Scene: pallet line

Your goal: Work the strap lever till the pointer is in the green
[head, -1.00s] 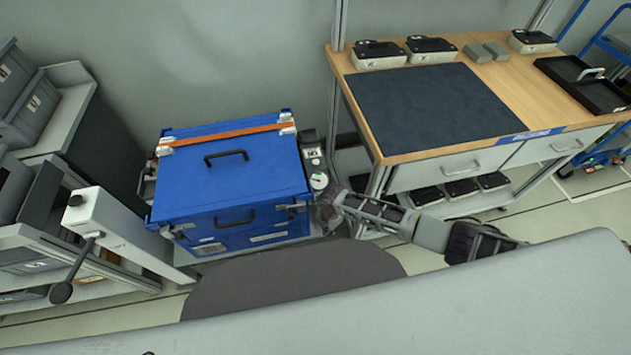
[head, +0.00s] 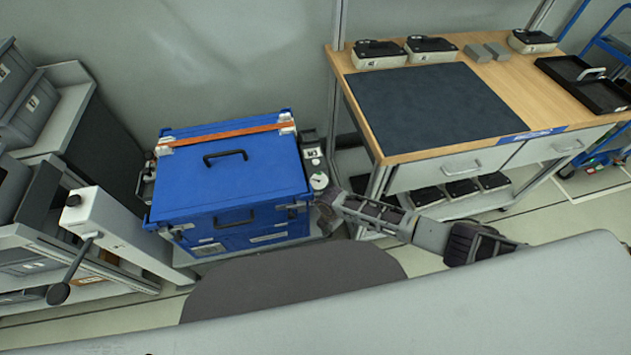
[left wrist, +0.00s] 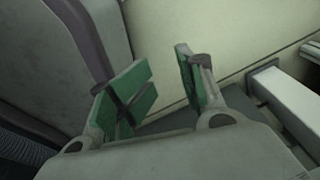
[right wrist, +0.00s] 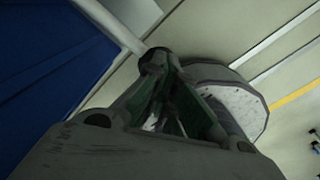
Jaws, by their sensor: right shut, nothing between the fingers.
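A blue case (head: 235,185) stands closed with an orange strap (head: 225,134) across its top near the back edge. Against its right side is a grey strap unit (head: 311,150) with a small white round dial (head: 319,181). The pointer and any coloured zone are too small to read. My right gripper (head: 326,208) is just in front of the dial, low beside the case's right front corner. In the right wrist view it is shut and empty (right wrist: 153,62), its tips by a pale bar (right wrist: 112,25). I cannot tell whether they touch or whether this is the lever. My left gripper (left wrist: 160,75) is open and empty.
A wooden workbench (head: 505,83) with a dark mat (head: 430,108) stands at the right. At the left are a grey post with a dark knobbed arm (head: 110,218) and shelves of grey bins (head: 35,108). A narrow floor gap lies between case and bench.

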